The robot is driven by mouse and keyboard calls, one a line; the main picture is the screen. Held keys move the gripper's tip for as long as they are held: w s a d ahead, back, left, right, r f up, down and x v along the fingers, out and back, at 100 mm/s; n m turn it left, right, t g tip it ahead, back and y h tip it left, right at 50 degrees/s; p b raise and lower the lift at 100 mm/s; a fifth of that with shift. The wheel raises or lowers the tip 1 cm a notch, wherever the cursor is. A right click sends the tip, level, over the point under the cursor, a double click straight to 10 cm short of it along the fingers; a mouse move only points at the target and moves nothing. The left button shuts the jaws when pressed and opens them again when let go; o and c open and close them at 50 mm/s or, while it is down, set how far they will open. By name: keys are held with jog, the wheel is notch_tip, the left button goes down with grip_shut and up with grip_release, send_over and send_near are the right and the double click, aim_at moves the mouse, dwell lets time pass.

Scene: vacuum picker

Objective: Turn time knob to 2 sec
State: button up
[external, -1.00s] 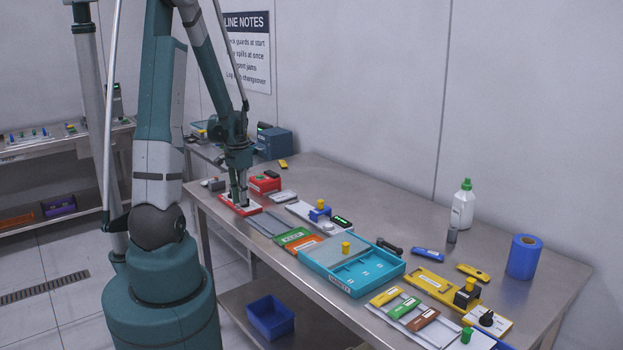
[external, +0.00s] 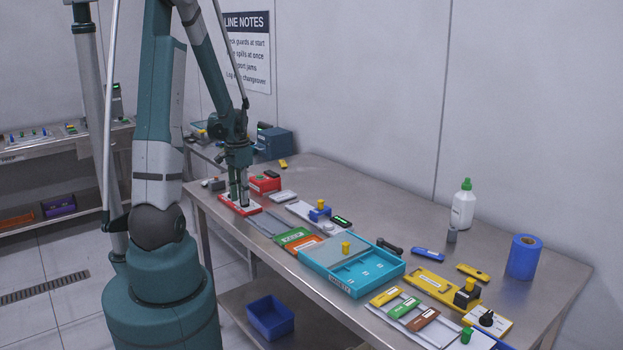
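My gripper (external: 239,202) points straight down at the far left end of the steel table. Its fingertips are at or just above a white plate with a red border (external: 254,209). The gripper covers the middle of this plate, so any knob or dial under it is hidden. Two fingers show, but whether they are apart or closed on something is too small to tell. No label reading time or 2 sec can be made out. A black knob (external: 486,317) stands on a pale panel at the near right, far from my gripper.
Close to my gripper are a red box (external: 264,182), a grey piece (external: 217,185) and a white panel with a blue and yellow part (external: 319,210). A blue tray (external: 375,277) sits mid-table. A bottle (external: 463,207) and blue roll (external: 523,257) stand at right. The back middle is clear.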

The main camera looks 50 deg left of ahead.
notch_tip(320, 180, up, 11)
jog(key=shift+r, duration=0.2)
dwell(0.6)
dwell(0.5)
jog(key=w+d+r+t, duration=0.1)
jog(key=d+r, duration=0.2)
jog(key=d, duration=0.3)
jog(key=w+d+r+t+y, duration=0.1)
jog(key=d+r, duration=0.2)
jog(key=d, duration=0.4)
jog(key=w+d+r+t, duration=0.1)
jog(key=d+r, duration=0.1)
jog(key=d, duration=0.4)
jog(key=s+d+r+t, duration=0.2)
jog(key=s+d, duration=0.1)
jog(key=d, duration=0.7)
jog(key=s+d+r+t+h, duration=0.1)
jog(key=s+d+r+t, duration=0.1)
jog(key=d, duration=0.8)
jog(key=shift+s+b, duration=0.45)
jog(key=shift+s, duration=0.4)
